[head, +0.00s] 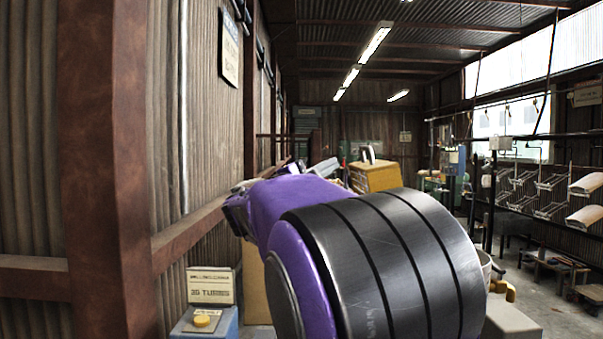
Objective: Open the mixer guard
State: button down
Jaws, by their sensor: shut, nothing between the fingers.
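I cannot make out a mixer or its guard in the head view. My purple and black arm fills the lower middle of the picture and hides what lies behind it. The fingers of my gripper cannot be made out, and I see no contact between it and any object.
A blue box with a yellow button (203,320) stands at lower left, with a sign (210,286) behind it. A rusty post (105,150) and corrugated wall are close on the left. A yellow-brown box (377,177) is beyond my arm. Racks (520,185) line the right; some floor there is clear.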

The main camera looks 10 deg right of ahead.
aim_at(362, 149)
jog(key=d, duration=0.2)
jog(key=d+r, duration=0.1)
jog(key=w+d+r, duration=0.1)
jog(key=d, duration=0.1)
jog(key=shift+d+r, duration=0.2)
jog(key=shift+d, duration=0.1)
jog(key=shift+s, duration=0.1)
jog(key=shift+d+r, duration=0.25)
jog(key=shift+d, duration=0.05)
jog(key=s+d+r+m+g+y+p, duration=0.1)
jog(key=d+r+m+g+p, duration=0.1)
jog(key=d, duration=0.5)
jog(key=shift+s+d+r+m+y+p, duration=0.2)
jog(key=shift+s+d+m+y+p, duration=0.25)
jog(key=shift+m, duration=0.25)
jog(key=shift+w+a, duration=0.15)
